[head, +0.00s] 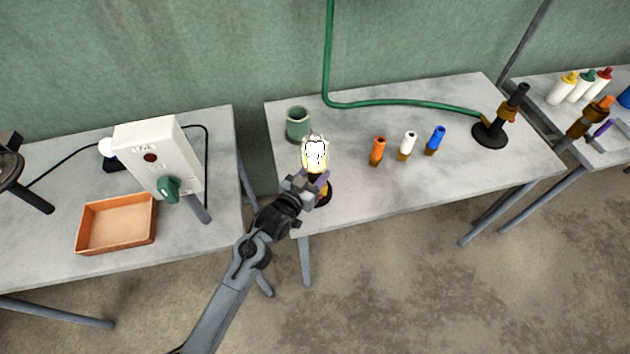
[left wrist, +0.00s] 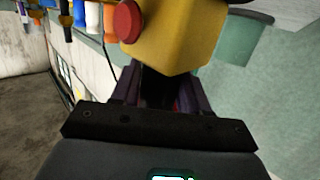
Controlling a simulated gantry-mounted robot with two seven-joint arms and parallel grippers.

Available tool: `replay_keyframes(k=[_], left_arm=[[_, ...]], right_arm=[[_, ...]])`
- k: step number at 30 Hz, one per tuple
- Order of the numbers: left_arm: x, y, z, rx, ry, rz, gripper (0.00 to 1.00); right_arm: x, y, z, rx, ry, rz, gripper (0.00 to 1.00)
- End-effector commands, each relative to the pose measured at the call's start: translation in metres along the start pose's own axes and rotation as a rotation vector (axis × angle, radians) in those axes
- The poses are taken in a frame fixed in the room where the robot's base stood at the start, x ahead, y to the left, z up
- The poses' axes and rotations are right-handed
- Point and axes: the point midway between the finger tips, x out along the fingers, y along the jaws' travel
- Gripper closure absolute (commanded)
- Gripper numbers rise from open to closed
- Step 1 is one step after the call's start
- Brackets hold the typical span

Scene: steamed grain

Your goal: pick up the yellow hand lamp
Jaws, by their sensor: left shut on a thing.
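The yellow hand lamp (head: 315,153) shows in the head view near the left front of the middle table, its lit part glaring white. In the left wrist view its yellow body (left wrist: 185,35) with a red button fills the top middle, right in front of the fingers. My left gripper (head: 312,183) is shut on the lamp, with a dark part of it between the fingers (left wrist: 163,90). A round black base with some yellow (head: 325,193) shows just beside the gripper, partly hidden by it. I cannot tell whether the lamp touches it. My right gripper is not in view.
A green cup (head: 298,123) stands close behind the lamp. A green hose (head: 400,101) runs to a black stand (head: 490,134). The left table holds a white box (head: 155,150) and orange tray (head: 115,199).

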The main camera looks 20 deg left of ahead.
Motion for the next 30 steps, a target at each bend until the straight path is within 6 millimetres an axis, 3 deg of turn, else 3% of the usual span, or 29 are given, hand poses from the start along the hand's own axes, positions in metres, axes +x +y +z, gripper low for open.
replay_keyframes(k=[3, 17, 27, 30], left_arm=[[0.0, 0.0, 0.0, 0.001, 0.0, 0.0, 1.0], [-0.001, 0.0, -0.009, 0.002, 0.005, 0.0, 1.0], [-0.007, 0.001, -0.048, 0.001, 0.007, 0.001, 1.0], [-0.007, 0.022, -0.056, -0.003, 0.007, 0.004, 1.0]], right_arm=[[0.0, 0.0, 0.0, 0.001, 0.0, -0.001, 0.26], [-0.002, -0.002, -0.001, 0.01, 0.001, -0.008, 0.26], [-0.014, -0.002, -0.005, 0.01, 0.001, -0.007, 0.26], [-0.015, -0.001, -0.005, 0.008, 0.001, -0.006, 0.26]])
